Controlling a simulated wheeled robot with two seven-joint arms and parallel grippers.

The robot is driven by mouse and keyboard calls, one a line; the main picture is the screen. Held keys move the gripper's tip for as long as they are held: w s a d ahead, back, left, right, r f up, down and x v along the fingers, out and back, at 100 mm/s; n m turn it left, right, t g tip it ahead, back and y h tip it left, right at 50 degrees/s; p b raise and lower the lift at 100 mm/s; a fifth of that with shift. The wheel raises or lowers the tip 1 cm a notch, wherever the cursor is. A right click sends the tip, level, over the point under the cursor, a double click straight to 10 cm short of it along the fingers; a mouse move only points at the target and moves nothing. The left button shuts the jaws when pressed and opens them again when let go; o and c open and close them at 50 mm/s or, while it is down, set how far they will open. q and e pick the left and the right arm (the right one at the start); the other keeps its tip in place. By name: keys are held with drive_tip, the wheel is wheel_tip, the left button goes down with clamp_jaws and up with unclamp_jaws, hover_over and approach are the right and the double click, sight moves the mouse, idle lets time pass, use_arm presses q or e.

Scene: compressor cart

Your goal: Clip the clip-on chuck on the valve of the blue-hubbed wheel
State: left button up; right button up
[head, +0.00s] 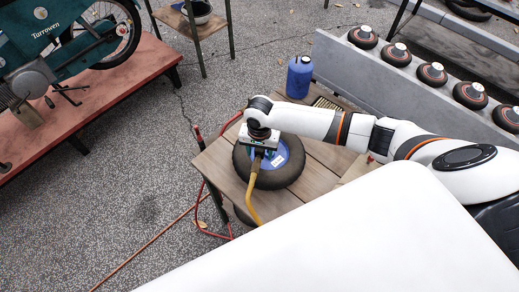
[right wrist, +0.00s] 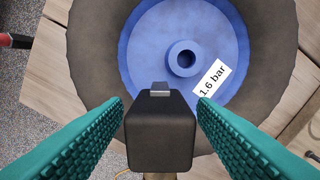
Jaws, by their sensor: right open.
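The blue-hubbed wheel (head: 285,176) lies flat on the wooden cart top, a dark tyre around a blue hub (right wrist: 150,45) with a "1.6 bar" label. My right gripper (head: 262,152) is over the wheel, pointing down. In the right wrist view its green fingers (right wrist: 160,103) stand open on both sides of the clip-on chuck (right wrist: 160,135), a black block with a grey metal tab, with narrow gaps beside it. The chuck is at the hub's near edge. The valve is hidden, so I cannot tell whether the chuck is on it. My left gripper is out of view.
A yellow hose (head: 250,200) runs from under the gripper over the tyre. A red hose (head: 197,215) loops at the cart's left. A blue canister (head: 299,78) stands at the cart's back. Several small wheels (head: 432,74) line a grey rack. A motorbike (head: 60,50) stands on a red platform.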

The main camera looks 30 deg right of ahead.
wheel_tip(320, 180, up, 12)
drive_tip(key=shift+f+b, duration=0.1)
drive_tip(key=shift+b, duration=0.5)
idle(0.5)
